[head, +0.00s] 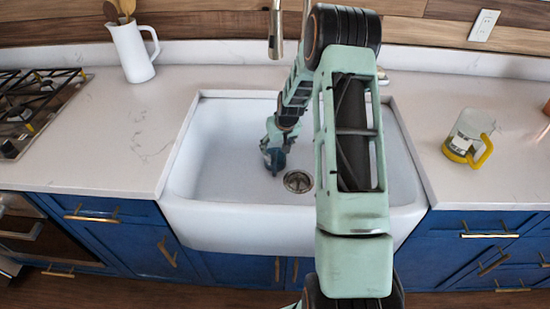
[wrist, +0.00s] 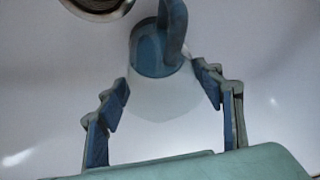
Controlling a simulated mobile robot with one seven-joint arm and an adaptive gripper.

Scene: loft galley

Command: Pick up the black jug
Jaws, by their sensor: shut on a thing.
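A jug (wrist: 158,55) with a dark blue handle and band and a pale, see-through body is down in the sink. It looks dark blue rather than black. My gripper (wrist: 165,88) has a finger on each side of the pale body and is shut on it. In the head view my gripper (head: 277,150) is low inside the sink, left of the drain, and largely hides the jug. I cannot tell whether the jug touches the sink floor.
The white sink (head: 215,140) has walls all around and a drain (head: 298,181). A yellow-handled clear jug (head: 468,138) stands on the right counter. A white pitcher with utensils (head: 131,52) stands at the back left, beside the gas hob (head: 35,95). A faucet (head: 275,30) rises behind the sink.

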